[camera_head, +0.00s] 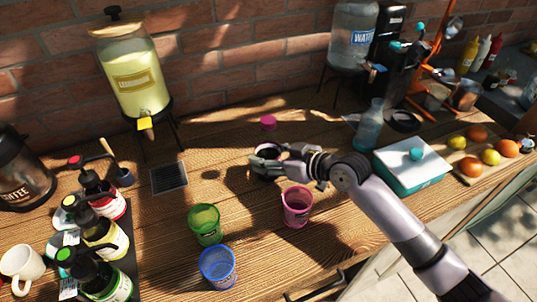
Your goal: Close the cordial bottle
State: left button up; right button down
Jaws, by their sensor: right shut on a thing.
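My right gripper (262,159) is shut on a dark, round thing over the middle of the table. The fingers and wrist cover most of that thing, so I cannot tell whether it is the cordial bottle. A small pink cap-like piece (268,122) shows just behind the gripper; I cannot tell whether it is loose or on something hidden. Labelled bottles with a red top (104,201), a cream label (104,236) and a green label (118,289) stand at the left. A clear bluish bottle (368,128) stands right of the gripper. My left gripper is out of view.
Green (205,226), blue (218,268) and pink (297,207) cups stand in front of the gripper. A lemonade dispenser (131,75) and water dispenser (352,35) stand at the back. A teal-and-white box (410,168) and fruit board (468,178) lie right.

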jog(key=shift+r, duration=0.1)
jog(key=c, duration=0.7)
grip_release()
jog(key=shift+f, duration=0.2)
jog(key=shift+r, duration=0.25)
jog(key=shift+s+d, duration=0.2)
jog(key=shift+d, duration=0.1)
jog(key=shift+b+v, duration=1.1)
jog(key=shift+v, duration=4.55)
